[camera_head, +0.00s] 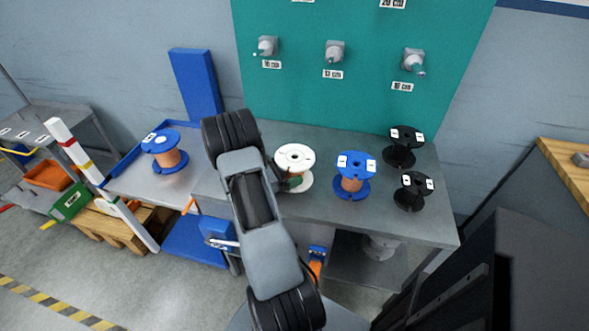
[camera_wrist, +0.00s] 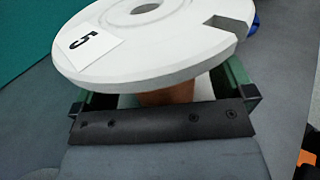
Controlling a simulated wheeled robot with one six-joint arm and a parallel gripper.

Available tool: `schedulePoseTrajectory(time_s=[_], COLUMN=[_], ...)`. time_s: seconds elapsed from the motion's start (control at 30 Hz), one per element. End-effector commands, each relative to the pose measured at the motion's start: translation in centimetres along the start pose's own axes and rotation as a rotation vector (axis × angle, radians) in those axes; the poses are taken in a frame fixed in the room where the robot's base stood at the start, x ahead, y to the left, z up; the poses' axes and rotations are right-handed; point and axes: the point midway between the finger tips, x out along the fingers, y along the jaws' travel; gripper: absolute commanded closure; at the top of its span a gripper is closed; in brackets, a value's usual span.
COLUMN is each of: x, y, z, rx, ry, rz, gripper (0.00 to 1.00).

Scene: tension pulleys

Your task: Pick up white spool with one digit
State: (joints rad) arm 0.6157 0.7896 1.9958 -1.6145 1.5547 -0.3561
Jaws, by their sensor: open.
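The white spool (camera_head: 295,156) stands on the grey table in the head view, just right of my arm. In the wrist view the white spool (camera_wrist: 160,45) fills the upper part, its top flange carrying a label with the single digit 5 and a notch at the right. A copper-coloured core shows below the flange. My gripper (camera_wrist: 168,97) is open, with one green finger on each side of the core, under the top flange. The fingertips are hidden by the flange, and I cannot tell whether they touch the core. In the head view my arm partly covers the gripper.
A blue spool (camera_head: 355,172) stands to the right, with two black spools (camera_head: 404,147) (camera_head: 413,191) beyond it. Another blue spool (camera_head: 164,150) sits at the left on a blue-edged surface. A green board (camera_head: 300,95) with pegs rises behind the grey table (camera_head: 330,220).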

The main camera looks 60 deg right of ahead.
Motion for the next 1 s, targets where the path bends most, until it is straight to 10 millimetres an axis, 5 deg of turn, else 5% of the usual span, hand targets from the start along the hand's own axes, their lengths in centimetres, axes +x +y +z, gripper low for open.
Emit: schedulePoseTrajectory(time_s=[0.13,0.87,1.0], x=[-0.02,-0.03,-0.02], y=[0.01,-0.01,0.02], z=[-0.01,-0.01,0.09], rx=[0.0,0.0,0.001], ry=[0.0,0.0,-0.002], rz=[0.0,-0.001,0.0], gripper=[0.01,0.71,0.72])
